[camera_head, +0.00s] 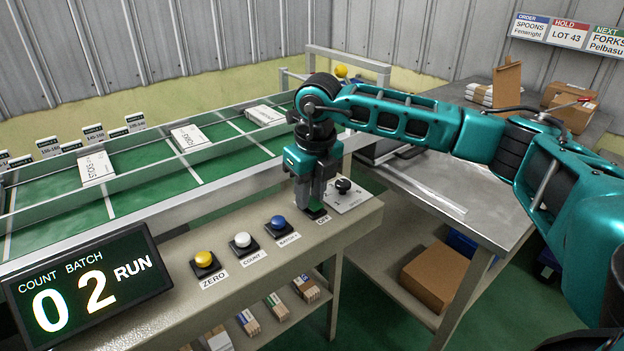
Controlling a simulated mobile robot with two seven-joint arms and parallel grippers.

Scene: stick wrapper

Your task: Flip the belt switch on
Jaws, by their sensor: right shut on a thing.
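My right gripper (311,205) points down onto the control ledge, right of the blue button. It is shut on a small part there, which I take to be the belt switch; the fingers hide most of it. A dark green base (319,213) shows at the fingertips, with a small label beside it too small to read surely. Whether the switch is up or down cannot be seen. The display (88,290) reads count 0, batch 2 and RUN. My left gripper is not in view.
Yellow (204,258), white (242,240) and blue (278,223) buttons line the ledge to the left. A black knob (342,186) on a metal plate stands close right of the gripper. The green belt (150,205) behind carries white boxes. A metal table (470,180) stands right.

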